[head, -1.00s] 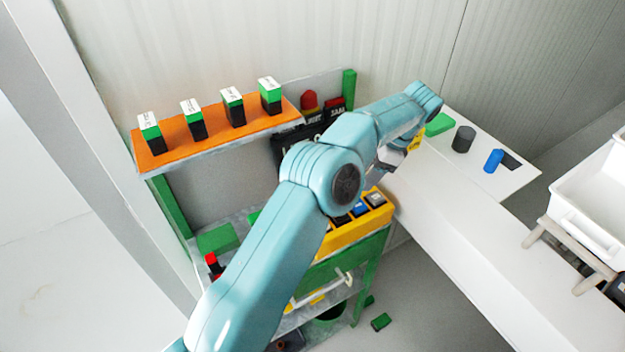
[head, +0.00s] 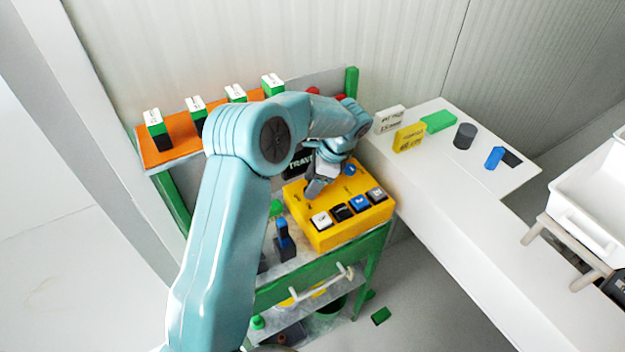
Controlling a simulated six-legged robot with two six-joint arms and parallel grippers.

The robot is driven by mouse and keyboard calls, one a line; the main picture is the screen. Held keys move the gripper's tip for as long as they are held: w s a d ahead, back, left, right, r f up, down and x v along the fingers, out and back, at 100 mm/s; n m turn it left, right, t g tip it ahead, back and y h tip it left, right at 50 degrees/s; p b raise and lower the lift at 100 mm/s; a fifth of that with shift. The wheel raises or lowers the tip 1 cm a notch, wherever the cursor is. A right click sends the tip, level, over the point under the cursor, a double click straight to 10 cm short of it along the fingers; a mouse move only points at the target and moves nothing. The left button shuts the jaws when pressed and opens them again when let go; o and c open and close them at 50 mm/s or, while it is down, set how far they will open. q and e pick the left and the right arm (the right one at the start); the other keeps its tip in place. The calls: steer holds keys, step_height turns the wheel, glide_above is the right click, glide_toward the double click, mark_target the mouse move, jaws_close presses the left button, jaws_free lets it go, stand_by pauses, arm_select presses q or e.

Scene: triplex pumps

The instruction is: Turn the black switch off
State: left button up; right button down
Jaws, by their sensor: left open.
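The yellow switch box (head: 322,236) stands on the green-framed cart. Along its front edge sit a white switch (head: 321,220), a black switch (head: 342,211), a blue switch (head: 360,202) and a grey-white switch (head: 377,195). A round blue knob (head: 350,169) is at the back of the box. My left gripper (head: 314,190) points down over the back left part of the box, behind the white and black switches. It is open, and its fingers look empty. Whether it touches the box I cannot tell. My right gripper is not in view.
An orange shelf (head: 175,146) with several green, black and white blocks is behind my arm. A blue-handled lever (head: 284,240) stands left of the box. A white table (head: 440,185) on the right holds a yellow block (head: 409,138), a green block (head: 438,121) and cylinders.

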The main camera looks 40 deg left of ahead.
arm_select(q)
steer(key=shift+s, duration=0.15)
steer(key=shift+w+f, duration=0.1)
steer(key=shift+w, duration=0.1)
steer(key=shift+c, duration=0.3)
steer(key=c, duration=0.7)
